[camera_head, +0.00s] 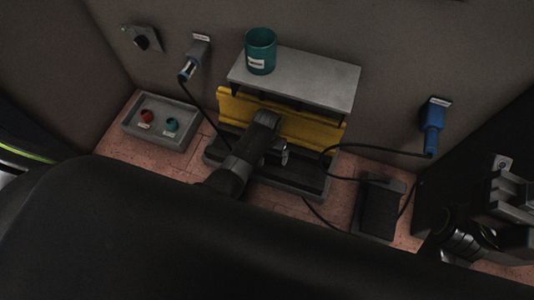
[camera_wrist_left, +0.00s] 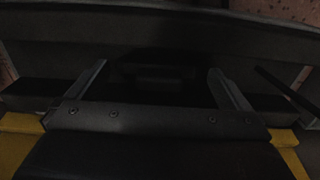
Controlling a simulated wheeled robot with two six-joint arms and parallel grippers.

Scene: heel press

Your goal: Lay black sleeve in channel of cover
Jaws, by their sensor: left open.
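My left gripper (camera_head: 283,153) is over the dark base of the press (camera_head: 310,182), in front of its yellow part (camera_head: 325,131). In the left wrist view its two fingers (camera_wrist_left: 158,70) stand wide apart. A dark shape lies between or beyond them, too dim to name, and nothing is clearly gripped. The yellow part also shows at both lower corners of the wrist view (camera_wrist_left: 17,145). I cannot pick out the black sleeve or the cover's channel for certain in the dark area. My right gripper (camera_head: 508,190) seems to be at the right edge; its jaws are unclear.
A grey shelf (camera_head: 315,80) above the press carries a teal cup (camera_head: 260,52). A grey tray (camera_head: 128,125) at left holds a red and a teal piece. A black pedal (camera_head: 379,208) lies at right.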

